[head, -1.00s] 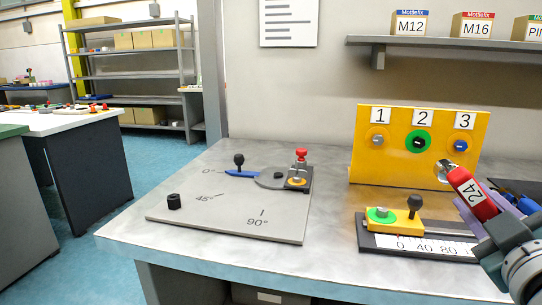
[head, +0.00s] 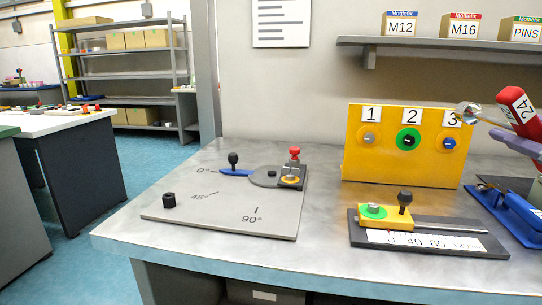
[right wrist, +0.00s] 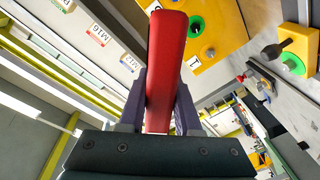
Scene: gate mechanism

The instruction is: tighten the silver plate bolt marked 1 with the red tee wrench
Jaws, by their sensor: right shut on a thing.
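The yellow upright plate (head: 402,172) stands on the bench with bolts under labels 1, 2 and 3. The silver bolt marked 1 (head: 369,138) is on the left, clear of any tool. My right gripper (head: 517,138), with purple fingers, is shut on the red wrench (head: 519,108) marked 24. The wrench is tilted, and its silver socket end (head: 468,113) shows near label 3, at the plate's upper right. In the right wrist view the red wrench (right wrist: 166,65) is between the purple fingers (right wrist: 160,105). My left gripper is not in view.
Bolt 2 has a green ring (head: 408,139); bolt 3 (head: 449,143) is blue. A slider with a scale (head: 425,240) lies in front of the plate. A blue tool (head: 508,208) lies at right. A pivot board (head: 225,213) is at left. A shelf (head: 440,42) hangs above.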

